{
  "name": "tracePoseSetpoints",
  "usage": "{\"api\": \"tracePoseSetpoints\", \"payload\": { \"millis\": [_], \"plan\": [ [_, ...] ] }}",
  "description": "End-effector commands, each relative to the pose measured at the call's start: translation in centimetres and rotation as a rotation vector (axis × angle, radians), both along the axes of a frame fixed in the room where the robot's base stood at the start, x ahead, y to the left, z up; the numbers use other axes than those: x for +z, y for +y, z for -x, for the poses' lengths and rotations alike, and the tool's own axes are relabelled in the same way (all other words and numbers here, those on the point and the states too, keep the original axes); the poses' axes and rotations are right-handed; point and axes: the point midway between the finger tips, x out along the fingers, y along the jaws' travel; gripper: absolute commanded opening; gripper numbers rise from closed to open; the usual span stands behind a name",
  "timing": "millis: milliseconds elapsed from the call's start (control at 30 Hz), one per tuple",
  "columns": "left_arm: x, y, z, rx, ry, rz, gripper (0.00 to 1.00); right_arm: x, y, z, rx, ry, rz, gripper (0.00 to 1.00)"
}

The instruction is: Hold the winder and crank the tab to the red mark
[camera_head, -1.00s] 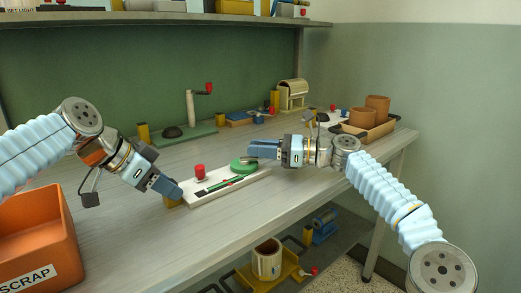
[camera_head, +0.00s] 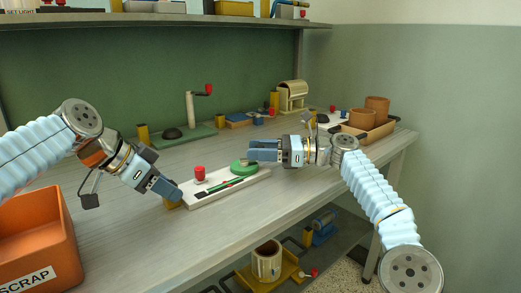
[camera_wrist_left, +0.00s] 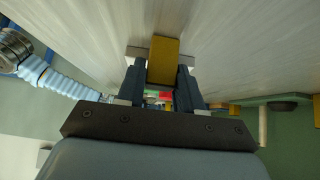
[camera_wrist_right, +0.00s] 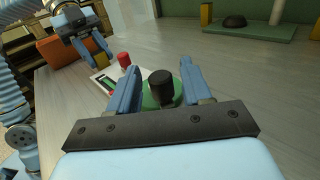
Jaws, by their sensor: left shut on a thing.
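The winder is a white base board (camera_head: 205,202) on the workbench, with a green disc (camera_head: 243,169) at its right end, a dark green slot strip along it and a red knob (camera_head: 199,173) standing at its back edge. My left gripper (camera_head: 177,193) is shut on the yellow block (camera_wrist_left: 163,60) at the board's left end. My right gripper (camera_head: 252,152) is above the green disc. In the right wrist view its fingers are apart, with the disc's black crank knob (camera_wrist_right: 161,88) between them and gaps visible beside it. The tab and red mark are too small to tell clearly.
An orange scrap bin (camera_head: 38,235) stands at the left. A green fixture (camera_head: 180,138) with a post is at the back, and a tray with brown pots (camera_head: 362,120) is at the back right.

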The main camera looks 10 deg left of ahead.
Motion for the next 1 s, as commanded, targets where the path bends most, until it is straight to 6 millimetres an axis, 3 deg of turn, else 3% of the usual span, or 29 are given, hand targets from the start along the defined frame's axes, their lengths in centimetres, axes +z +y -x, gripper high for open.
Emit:
{"api": "tracePoseSetpoints", "payload": {
  "millis": [233, 367, 800, 1000],
  "plan": [
    [-0.4, 0.1, 0.0, 0.000, 0.008, 0.000, 0.00, 0.0, -0.1, 0.0, -0.002, 0.000, -0.001, 0.48],
    [-0.4, 0.1, 0.0, 0.000, 0.009, -0.001, 0.00, 0.0, -1.2, -0.2, -0.004, -0.001, 0.000, 0.48],
    [-0.4, 0.1, 0.0, 0.000, 0.008, 0.000, 0.00, 0.0, -10.2, -1.0, -0.003, -0.002, -0.002, 0.48],
    [-0.3, 0.1, 0.0, 0.000, 0.009, -0.001, 0.00, 0.0, -11.9, -1.2, -0.001, -0.001, -0.001, 0.48]
  ]
}}
